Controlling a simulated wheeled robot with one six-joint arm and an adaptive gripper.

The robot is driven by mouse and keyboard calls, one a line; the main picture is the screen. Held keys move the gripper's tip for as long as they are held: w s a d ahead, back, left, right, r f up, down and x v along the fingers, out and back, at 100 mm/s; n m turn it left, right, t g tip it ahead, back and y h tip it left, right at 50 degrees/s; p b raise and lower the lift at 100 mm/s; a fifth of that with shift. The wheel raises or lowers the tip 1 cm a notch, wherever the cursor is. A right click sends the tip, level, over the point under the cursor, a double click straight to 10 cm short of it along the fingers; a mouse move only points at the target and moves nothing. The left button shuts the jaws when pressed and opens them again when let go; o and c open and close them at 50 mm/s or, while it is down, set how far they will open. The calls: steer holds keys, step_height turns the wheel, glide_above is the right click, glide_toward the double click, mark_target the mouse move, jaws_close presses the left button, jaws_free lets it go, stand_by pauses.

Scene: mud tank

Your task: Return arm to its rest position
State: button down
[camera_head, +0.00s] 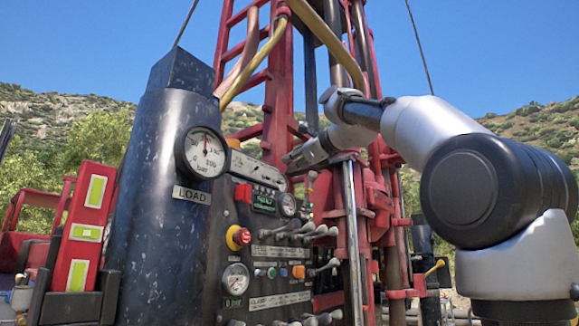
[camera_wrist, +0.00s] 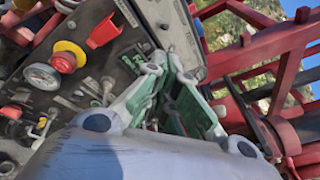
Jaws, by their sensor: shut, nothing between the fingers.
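My arm (camera_head: 435,130) rises at the right of the head view and reaches left across the red mast. My gripper (camera_head: 292,157) is at the far end of it, small and partly lost against the machine, near the upper right edge of the control panel. In the wrist view my gripper (camera_wrist: 168,70) points at the panel, its fingers closed together with nothing held. I cannot tell whether the fingertips touch the panel.
The dark control panel (camera_head: 257,220) carries gauges, a red-and-yellow knob (camera_head: 238,237) and several levers (camera_head: 310,233). A dark column with a LOAD gauge (camera_head: 204,153) stands left of it. The red mast (camera_head: 278,100) rises behind. Open sky lies above my arm.

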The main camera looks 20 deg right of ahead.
steer(key=s+d+f+n+g+h, duration=0.15)
steer(key=s+f+n, duration=0.25)
steer(key=f, duration=0.7)
steer(key=s+d+f+n+g+h, duration=0.1)
steer(key=s+d+f+n+g, duration=0.2)
steer(key=f, duration=0.7)
steer(key=s+f+n+g+h, duration=0.15)
steer(key=s+f+n, duration=0.35)
steer(key=f, duration=0.6)
steer(key=s+d+f+n+g+h, duration=0.1)
steer(key=s+d+f+n+g, duration=0.1)
steer(key=s+f+n, duration=0.3)
steer(key=s+d+f+n+g, duration=0.3)
steer(key=s+f, duration=1)
steer(key=f, duration=0.7)
steer(key=shift+s+d+f+n+g+h, duration=0.2)
steer(key=shift+n+g+h, duration=0.25)
steer(key=shift+n, duration=0.95)
